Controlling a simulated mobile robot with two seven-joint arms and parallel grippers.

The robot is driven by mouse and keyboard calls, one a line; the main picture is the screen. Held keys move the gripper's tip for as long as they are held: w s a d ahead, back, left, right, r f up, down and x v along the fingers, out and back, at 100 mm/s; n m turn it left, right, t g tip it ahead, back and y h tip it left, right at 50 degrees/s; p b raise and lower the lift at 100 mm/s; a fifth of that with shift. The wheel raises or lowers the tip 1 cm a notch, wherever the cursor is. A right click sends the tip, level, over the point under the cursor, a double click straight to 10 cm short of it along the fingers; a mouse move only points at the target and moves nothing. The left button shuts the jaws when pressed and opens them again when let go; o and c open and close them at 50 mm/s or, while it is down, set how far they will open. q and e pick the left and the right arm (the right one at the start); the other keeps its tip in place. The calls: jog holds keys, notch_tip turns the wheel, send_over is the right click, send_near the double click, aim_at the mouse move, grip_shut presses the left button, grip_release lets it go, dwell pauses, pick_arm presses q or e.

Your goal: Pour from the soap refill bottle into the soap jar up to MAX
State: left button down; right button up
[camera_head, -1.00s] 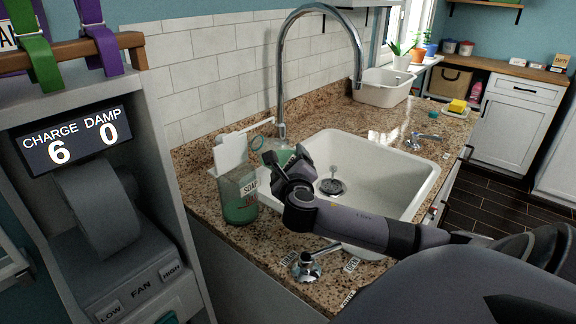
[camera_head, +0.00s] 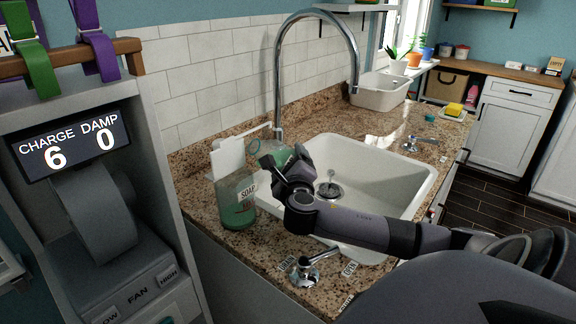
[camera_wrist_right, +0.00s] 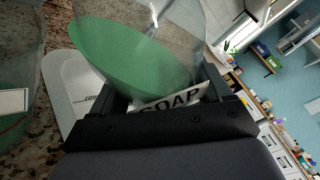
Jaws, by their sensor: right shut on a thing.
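The soap jar (camera_head: 237,212) is a clear vessel with a SOAP label and green soap inside. It stands upright on the granite counter, left of the sink. My right gripper (camera_head: 289,172) is shut on the soap refill bottle (camera_head: 279,153), a clear bottle of green soap held tilted above the counter, behind and right of the jar. In the right wrist view, the bottle (camera_wrist_right: 130,50) shows a slanted soap surface, and its SOAP label lies between the fingers (camera_wrist_right: 172,100). The jar (camera_wrist_right: 18,75) stands at the left there. I cannot make out a stream or the MAX mark.
A white upright panel (camera_head: 228,157) stands behind the jar. The sink (camera_head: 385,180) and tall faucet (camera_head: 278,80) are close to the right. A grey fan unit (camera_head: 95,215) is at the left.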

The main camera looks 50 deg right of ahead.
jog(key=shift+s+d+r+n+t+h, duration=0.1)
jog(key=shift+d+r+n+t+h, duration=0.2)
jog(key=shift+r+n, duration=0.4)
jog(key=shift+s+d+r+n+t+h, duration=0.1)
jog(key=shift+d+r+n+t, duration=0.1)
jog(key=shift+d+r+n, duration=0.45)
dwell(2.6)
jog(key=shift+d+r+n+t+h, duration=0.1)
jog(key=shift+r+n+t+h, duration=0.35)
jog(key=shift+r+n, duration=1.15)
dwell(2.5)
